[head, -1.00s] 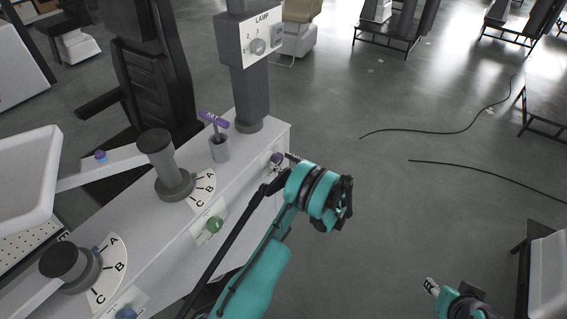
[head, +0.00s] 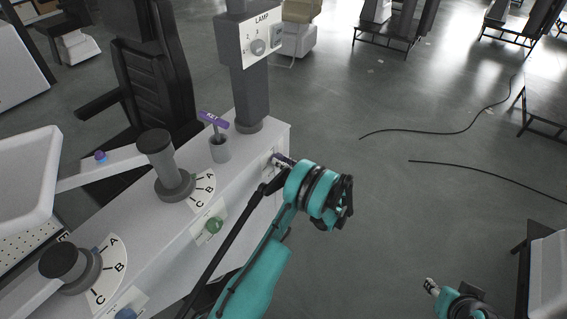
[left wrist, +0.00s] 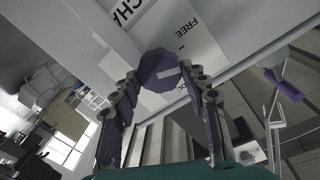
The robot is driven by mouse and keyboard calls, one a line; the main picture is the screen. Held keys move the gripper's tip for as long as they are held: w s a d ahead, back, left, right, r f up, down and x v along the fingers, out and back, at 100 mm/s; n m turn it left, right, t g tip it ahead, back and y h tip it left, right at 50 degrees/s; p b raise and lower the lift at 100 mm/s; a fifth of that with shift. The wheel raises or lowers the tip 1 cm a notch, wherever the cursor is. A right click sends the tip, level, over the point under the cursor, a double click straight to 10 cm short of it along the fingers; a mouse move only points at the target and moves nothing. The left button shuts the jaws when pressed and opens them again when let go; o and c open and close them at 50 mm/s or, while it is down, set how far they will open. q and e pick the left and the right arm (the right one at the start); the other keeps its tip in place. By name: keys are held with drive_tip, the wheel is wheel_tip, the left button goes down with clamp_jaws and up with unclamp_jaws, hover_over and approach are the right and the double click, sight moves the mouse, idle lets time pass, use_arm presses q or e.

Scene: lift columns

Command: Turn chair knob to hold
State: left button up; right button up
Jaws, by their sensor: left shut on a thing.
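The chair knob (left wrist: 160,70) is purple and faceted, on a panel with a white label (left wrist: 185,30) that reads "CHA" and "FREE" in the left wrist view. The rest of the lettering is cut off or hidden. My left gripper (left wrist: 160,80) is shut on the knob, one finger on each side of it.
The console (head: 245,185) carries two dark lever hubs with A-B-C dials, a green knob (head: 214,225), a purple-topped key (head: 213,119) and a column with a LAMP box (head: 250,40). A black chair (head: 155,80) stands behind. Cables lie on the open floor at right.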

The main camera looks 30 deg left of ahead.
use_arm(q)
drive_tip(key=m, duration=0.7)
drive_tip(key=shift+w+g, duration=0.15)
drive_tip(key=shift+g, duration=0.25)
drive_tip(key=m, duration=0.6)
drive_tip(key=shift+w+g, duration=0.1)
drive_tip(key=shift+g, duration=0.2)
drive_tip(key=o, duration=1.2)
drive_tip(key=shift+c, duration=0.2)
drive_tip(key=s+d, duration=0.1)
drive_tip(key=d, duration=1.1)
drive_tip(key=shift+r, duration=0.45)
drive_tip(key=shift+a, duration=0.1)
